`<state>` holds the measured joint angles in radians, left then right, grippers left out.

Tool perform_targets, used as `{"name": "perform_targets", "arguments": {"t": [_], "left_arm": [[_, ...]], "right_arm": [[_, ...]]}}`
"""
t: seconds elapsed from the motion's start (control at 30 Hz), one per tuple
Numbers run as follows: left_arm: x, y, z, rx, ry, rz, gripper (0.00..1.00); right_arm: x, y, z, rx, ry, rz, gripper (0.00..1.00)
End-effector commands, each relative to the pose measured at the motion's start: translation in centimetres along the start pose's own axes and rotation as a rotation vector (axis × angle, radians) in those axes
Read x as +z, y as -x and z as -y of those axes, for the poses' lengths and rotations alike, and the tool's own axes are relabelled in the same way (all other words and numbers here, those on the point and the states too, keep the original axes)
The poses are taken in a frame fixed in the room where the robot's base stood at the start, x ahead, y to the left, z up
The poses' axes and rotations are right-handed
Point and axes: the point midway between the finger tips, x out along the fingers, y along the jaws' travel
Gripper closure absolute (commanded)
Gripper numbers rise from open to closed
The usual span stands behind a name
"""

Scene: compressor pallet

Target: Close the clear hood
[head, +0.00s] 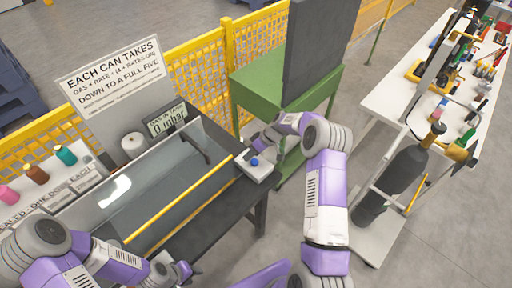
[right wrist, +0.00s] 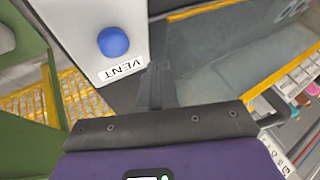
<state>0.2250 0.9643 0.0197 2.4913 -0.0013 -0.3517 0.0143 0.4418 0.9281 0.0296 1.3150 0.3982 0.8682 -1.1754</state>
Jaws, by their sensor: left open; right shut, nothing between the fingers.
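The clear hood (head: 130,190) is a see-through cover on the dark bench at left, with a yellow bar (head: 180,200) along its near edge. I cannot tell how far it is raised. Its clear panel and yellow edge also show at upper right in the right wrist view (right wrist: 215,55). My left gripper (head: 187,271) is at the bottom, on the near side of the hood and apart from the bar; it is open, its fingers small and partly hidden. My right gripper (right wrist: 155,75) is shut and empty, beside the white box with the blue VENT button (right wrist: 113,41).
The white button box (head: 257,172) sits at the bench's right end. A display (head: 167,119) reading 0 mbar and a white sign (head: 112,77) stand behind the hood. Coloured cans (head: 66,155) stand at left. A green stand (head: 262,88) and a dark cylinder (head: 402,172) lie rightward.

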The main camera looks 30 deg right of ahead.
Motion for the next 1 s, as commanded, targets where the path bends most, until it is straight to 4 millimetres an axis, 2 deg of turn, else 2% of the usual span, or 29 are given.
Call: {"name": "perform_targets", "arguments": {"t": [0.03,0.1,0.2,0.4,0.87,1.0], "left_arm": [[0.0,0.1,-0.1,0.000,0.000,-0.001,0.57],[0.0,0.2,-0.1,0.000,0.000,-0.001,0.57],[0.0,0.7,-0.3,0.000,0.000,-0.001,0.57],[0.0,1.0,-0.4,0.000,0.000,-0.001,0.57],[0.0,0.9,-0.4,0.000,0.000,-0.001,0.57],[0.0,0.6,-0.2,0.000,0.000,-0.001,0.57]], "right_arm": [[0.0,-1.2,0.1,-0.004,0.000,0.003,1.00],[-0.1,-2.3,0.4,-0.002,0.001,0.002,1.00],[-0.1,-2.6,1.8,-0.001,0.001,0.001,1.00],[0.0,-3.5,3.3,0.000,0.000,0.001,1.00],[-0.1,-3.8,3.6,0.001,0.001,0.000,1.00],[-0.4,-4.7,4.8,-0.006,0.011,0.005,1.00]]}}
